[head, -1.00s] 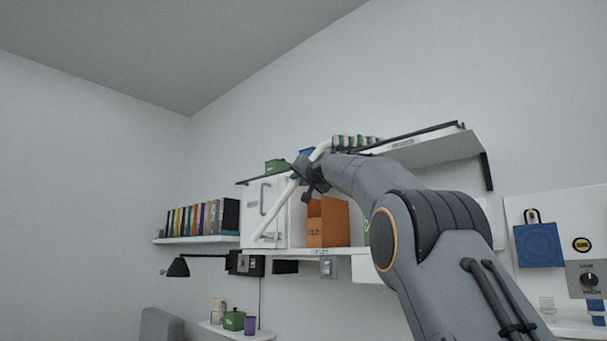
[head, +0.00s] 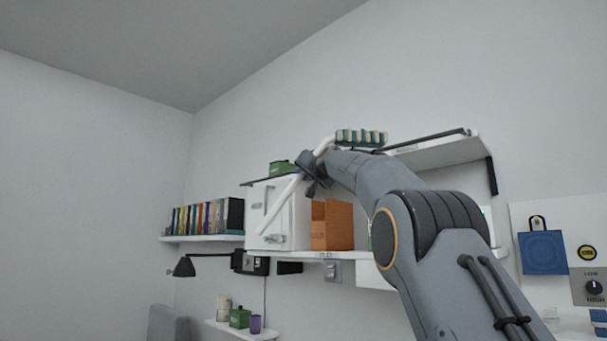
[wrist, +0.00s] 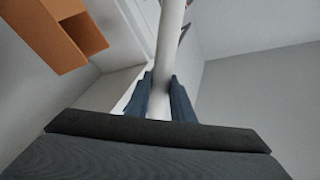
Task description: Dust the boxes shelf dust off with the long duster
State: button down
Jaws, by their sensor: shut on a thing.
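The long duster has a white handle (head: 280,204) and a teal-and-white striped head (head: 361,137). My gripper (head: 312,178) is shut on the handle, up near the top shelf. The wrist view shows the white handle (wrist: 170,45) between my two dark blue fingers (wrist: 160,98). The duster head shows just above the line of the top shelf (head: 450,150); I cannot tell whether it touches anything. A green box (head: 282,167) is at that shelf's left part. My arm hides the shelf's middle. No dust can be made out.
Below are a white cabinet (head: 292,232) and an orange box (head: 338,224), which also shows in the wrist view (wrist: 45,35). Books (head: 203,217) stand on a left shelf near a black lamp (head: 184,267). A blue item (head: 542,252) hangs at right. Wall above is clear.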

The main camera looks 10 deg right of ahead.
jog(key=shift+r, duration=0.25)
jog(key=shift+s+a, duration=0.25)
jog(key=shift+a, duration=0.05)
jog(key=s+a+p, duration=1.3)
jog(key=a, duration=0.3)
jog(key=shift+a, duration=0.35)
dwell(0.4)
